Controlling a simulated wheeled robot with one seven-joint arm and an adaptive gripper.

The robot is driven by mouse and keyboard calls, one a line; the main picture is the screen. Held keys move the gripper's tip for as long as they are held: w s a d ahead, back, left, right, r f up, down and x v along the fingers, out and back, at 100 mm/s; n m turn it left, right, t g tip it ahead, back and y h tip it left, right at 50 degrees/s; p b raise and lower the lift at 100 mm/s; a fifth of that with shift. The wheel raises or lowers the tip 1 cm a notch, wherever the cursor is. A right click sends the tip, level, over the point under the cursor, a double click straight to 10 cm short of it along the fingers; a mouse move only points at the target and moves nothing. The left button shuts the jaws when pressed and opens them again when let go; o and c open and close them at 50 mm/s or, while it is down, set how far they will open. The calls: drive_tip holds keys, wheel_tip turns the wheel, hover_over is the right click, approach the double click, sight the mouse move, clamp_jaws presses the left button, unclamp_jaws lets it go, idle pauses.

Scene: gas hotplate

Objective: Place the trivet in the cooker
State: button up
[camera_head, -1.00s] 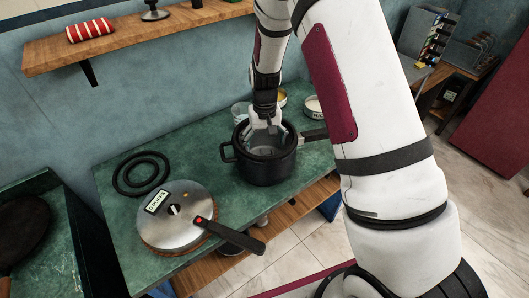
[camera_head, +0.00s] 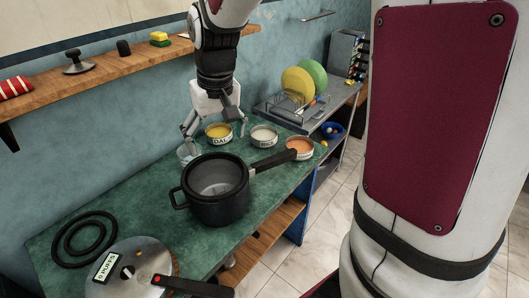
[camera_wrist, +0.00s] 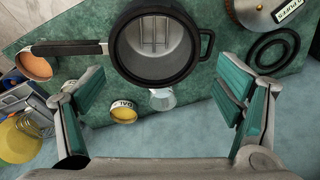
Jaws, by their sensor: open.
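The black cooker pot (camera_head: 216,205) stands upright and uncovered on the green counter. In the wrist view, the cooker (camera_wrist: 120,58) shows several thin grey bars (camera_wrist: 153,33) inside, which look like part of the trivet. How it sits on the pot's floor is hard to tell.
A small glass (camera_head: 186,155) stands behind the cooker, under my gripper. Bowls labelled DAL (camera_head: 218,131) and RICE (camera_head: 264,135) and an orange-filled bowl (camera_head: 300,148) stand to the right. Black rings (camera_head: 84,240) and a metal lid (camera_head: 130,268) lie left. A shelf (camera_head: 100,75) is above.

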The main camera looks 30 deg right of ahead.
drive_tip(key=s+r+t, duration=0.1)
drive_tip(key=s+r, duration=0.3)
drive_tip(key=s, duration=0.6)
drive_tip(key=s+r+t, duration=0.2)
drive_tip(key=s+r, duration=0.3)
drive_tip(key=s, duration=0.5)
drive_tip(key=shift+d+n+h, duration=0.2)
drive_tip(key=shift+n+h, duration=0.1)
